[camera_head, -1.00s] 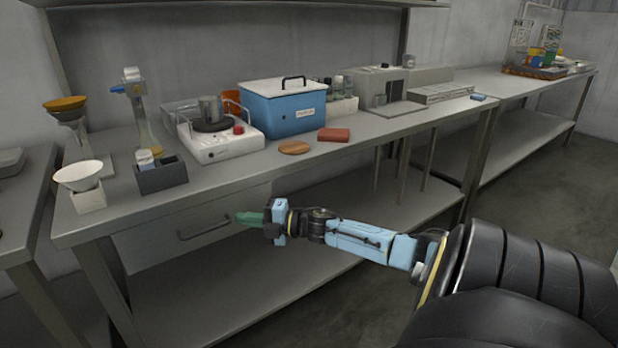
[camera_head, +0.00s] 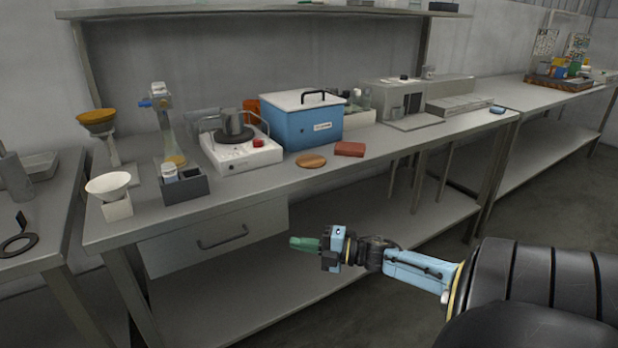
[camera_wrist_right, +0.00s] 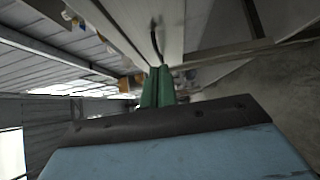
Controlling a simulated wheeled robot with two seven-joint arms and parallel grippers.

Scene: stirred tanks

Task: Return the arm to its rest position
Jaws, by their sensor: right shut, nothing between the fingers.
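My right gripper (camera_head: 304,243) has green fingers and stands in front of the long grey bench, below the level of its top. It is shut and empty, and it points to the left in the head view. In the right wrist view its green fingers (camera_wrist_right: 158,86) lie together with nothing between them. The blue and black right arm comes in from the lower right. My left gripper does not show in any view.
The grey bench (camera_head: 250,198) has a drawer (camera_head: 222,238) and a lower shelf. On top stand a blue box (camera_head: 318,128), a white stirrer (camera_head: 245,157), a white funnel (camera_head: 108,186), a round wooden disc (camera_head: 311,161) and a red block (camera_head: 349,149). The floor to the right is free.

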